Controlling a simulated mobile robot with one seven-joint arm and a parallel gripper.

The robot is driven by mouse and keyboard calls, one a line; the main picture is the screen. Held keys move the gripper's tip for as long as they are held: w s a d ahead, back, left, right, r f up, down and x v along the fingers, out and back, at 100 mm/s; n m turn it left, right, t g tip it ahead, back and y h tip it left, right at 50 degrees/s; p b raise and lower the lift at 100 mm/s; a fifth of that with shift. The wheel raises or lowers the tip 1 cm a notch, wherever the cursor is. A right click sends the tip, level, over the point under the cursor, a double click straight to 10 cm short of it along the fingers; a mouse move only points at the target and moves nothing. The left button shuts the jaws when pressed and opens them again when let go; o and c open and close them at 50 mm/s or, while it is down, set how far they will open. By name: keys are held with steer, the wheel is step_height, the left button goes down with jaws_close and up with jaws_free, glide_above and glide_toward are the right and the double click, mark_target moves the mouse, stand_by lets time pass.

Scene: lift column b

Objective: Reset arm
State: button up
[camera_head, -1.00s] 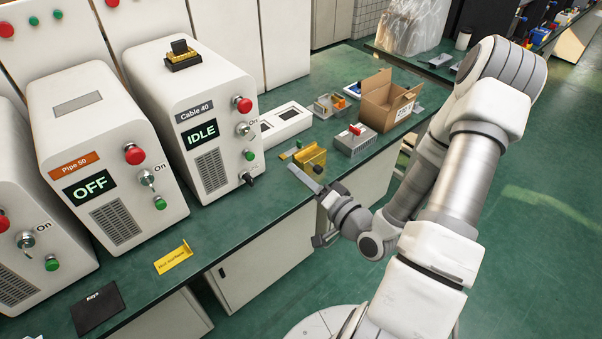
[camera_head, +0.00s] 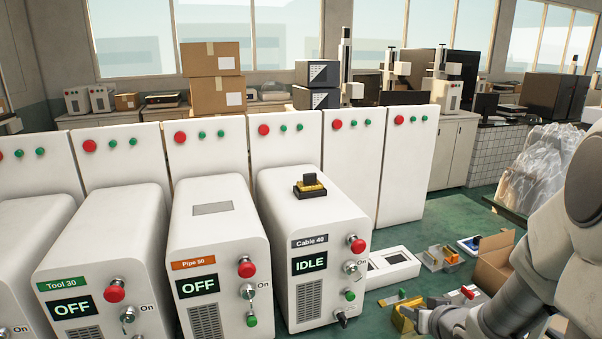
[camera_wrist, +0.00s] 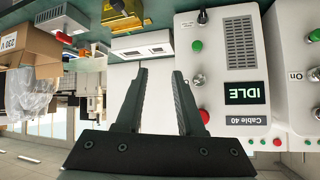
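My arm comes in from the right edge of the head view.
Machines Pipe 50 (camera_head: 212,225) and Tool 30 (camera_head: 105,240), both reading OFF, stand left of Cable 40.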

steer(key=s+a+r+g+h, duration=0.1)
steer(key=s+r+h, duration=0.15)
steer(key=r, duration=0.45)
steer(key=s+a+r+g+h, duration=0.1)
steer(key=s+r, duration=0.3)
steer(key=r, duration=0.3)
steer(key=s+a+r+g+y, duration=0.1)
steer(key=s+a, duration=0.3)
steer(key=s, duration=0.3)
steer(key=s+a+r+g+y, duration=0.1)
steer(key=s+a, duration=0.3)
steer(key=s, duration=0.4)
steer(key=shift+r+n+g+y, duration=0.25)
steer(key=shift+n+g+y, duration=0.05)
steer(key=shift+g+y, duration=0.1)
steer(key=shift+a, duration=0.1)
